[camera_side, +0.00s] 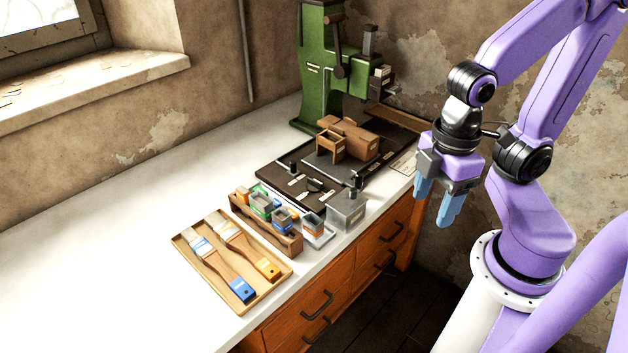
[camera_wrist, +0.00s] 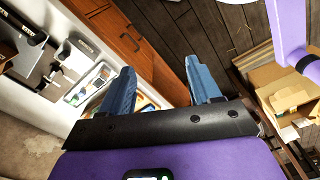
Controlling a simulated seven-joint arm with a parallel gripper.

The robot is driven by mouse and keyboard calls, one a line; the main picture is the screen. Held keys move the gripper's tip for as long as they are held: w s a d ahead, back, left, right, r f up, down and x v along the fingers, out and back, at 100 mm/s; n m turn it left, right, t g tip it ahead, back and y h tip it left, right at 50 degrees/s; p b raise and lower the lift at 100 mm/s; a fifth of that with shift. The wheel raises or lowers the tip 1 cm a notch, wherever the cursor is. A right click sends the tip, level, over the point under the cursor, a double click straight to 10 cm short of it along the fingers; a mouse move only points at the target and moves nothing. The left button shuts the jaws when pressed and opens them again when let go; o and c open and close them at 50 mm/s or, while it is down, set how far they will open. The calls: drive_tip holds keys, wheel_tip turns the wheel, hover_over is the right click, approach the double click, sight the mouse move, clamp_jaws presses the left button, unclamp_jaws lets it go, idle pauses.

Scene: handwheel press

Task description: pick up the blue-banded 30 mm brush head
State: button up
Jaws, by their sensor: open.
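The blue-banded brush head (camera_side: 284,217) is a small grey block with a blue band. My gripper (camera_side: 433,206) is open and empty, with blue fingers pointing down, well to the right of the rack and beyond the bench's front edge. In the wrist view the gripper (camera_wrist: 160,70) is open over the floor, and small coloured parts on the bench are partly hidden behind its left finger.
A tray (camera_side: 181,247) with two brushes, blue-ended and yellow-ended, lies left of the rack. A grey box (camera_side: 347,211) stands right of it. Behind are a dark fixture plate (camera_side: 275,172), a brown wooden block (camera_side: 353,137) and a green press (camera_side: 317,80). The bench's left side is clear.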

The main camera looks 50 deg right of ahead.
drive_tip(key=shift+w+a, duration=0.1)
drive_tip(key=shift+c, duration=0.2)
drive_tip(key=n, duration=0.5)
hover_over(282, 217)
drive_tip(key=f, duration=1.1)
drive_tip(key=shift+w+d+f, duration=0.1)
drive_tip(key=shift+w+d, duration=0.05)
drive_tip(key=shift+d, duration=0.1)
drive_tip(key=shift+a+f, duration=0.15)
drive_tip(key=shift+f, duration=1.2)
drive_tip(key=shift+a+f, duration=0.15)
drive_tip(key=shift+f, duration=1.15)
drive_tip(key=c, duration=0.8)
